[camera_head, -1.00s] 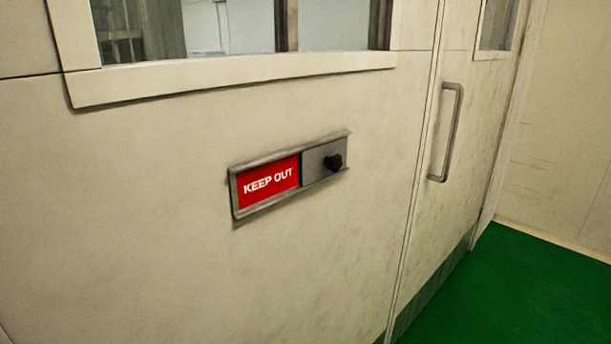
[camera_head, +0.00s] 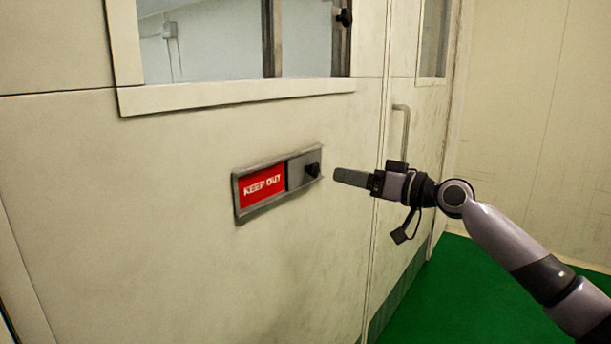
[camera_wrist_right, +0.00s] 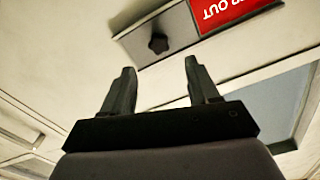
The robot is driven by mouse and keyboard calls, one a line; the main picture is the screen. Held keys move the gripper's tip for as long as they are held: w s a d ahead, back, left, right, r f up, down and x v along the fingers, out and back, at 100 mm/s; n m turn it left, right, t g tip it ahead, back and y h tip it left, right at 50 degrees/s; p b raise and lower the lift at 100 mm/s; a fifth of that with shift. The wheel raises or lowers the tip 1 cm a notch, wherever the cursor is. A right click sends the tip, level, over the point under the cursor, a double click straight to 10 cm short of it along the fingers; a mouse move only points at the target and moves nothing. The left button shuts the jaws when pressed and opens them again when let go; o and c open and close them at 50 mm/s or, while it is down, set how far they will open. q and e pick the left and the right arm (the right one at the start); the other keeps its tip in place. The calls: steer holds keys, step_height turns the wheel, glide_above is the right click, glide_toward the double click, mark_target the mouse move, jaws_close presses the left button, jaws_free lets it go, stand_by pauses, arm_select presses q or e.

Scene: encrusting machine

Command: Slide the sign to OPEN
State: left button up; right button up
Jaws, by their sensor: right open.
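The sign (camera_head: 243,207) is a metal-framed plate on the pale wall panel, with a red KEEP OUT face (camera_head: 263,186) on its left. Its grey slider (camera_head: 297,174) covers the right part and carries a black knob (camera_head: 312,170). In the right wrist view the knob (camera_wrist_right: 158,43) and red face (camera_wrist_right: 225,10) appear upside down, beyond the fingertips. My right gripper (camera_head: 340,175) points left, just right of the knob and apart from it. In the wrist view its two fingers (camera_wrist_right: 160,65) are spread with nothing between them. My left gripper is not in view.
A window (camera_head: 235,45) with a protruding frame is above the sign. A door with a vertical handle (camera_head: 403,135) stands to the right, partly behind my right arm. Green floor (camera_head: 440,290) lies at lower right. The wall around the sign is clear.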

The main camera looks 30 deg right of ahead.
mark_target(318, 169)
steer(key=p+x, duration=0.2)
steer(key=x, duration=0.4)
steer(key=shift+d+r+p, duration=0.1)
steer(key=shift+p, duration=0.2)
steer(key=shift+w+a, duration=0.25)
steer(key=shift+w, duration=0.25)
jaws_close()
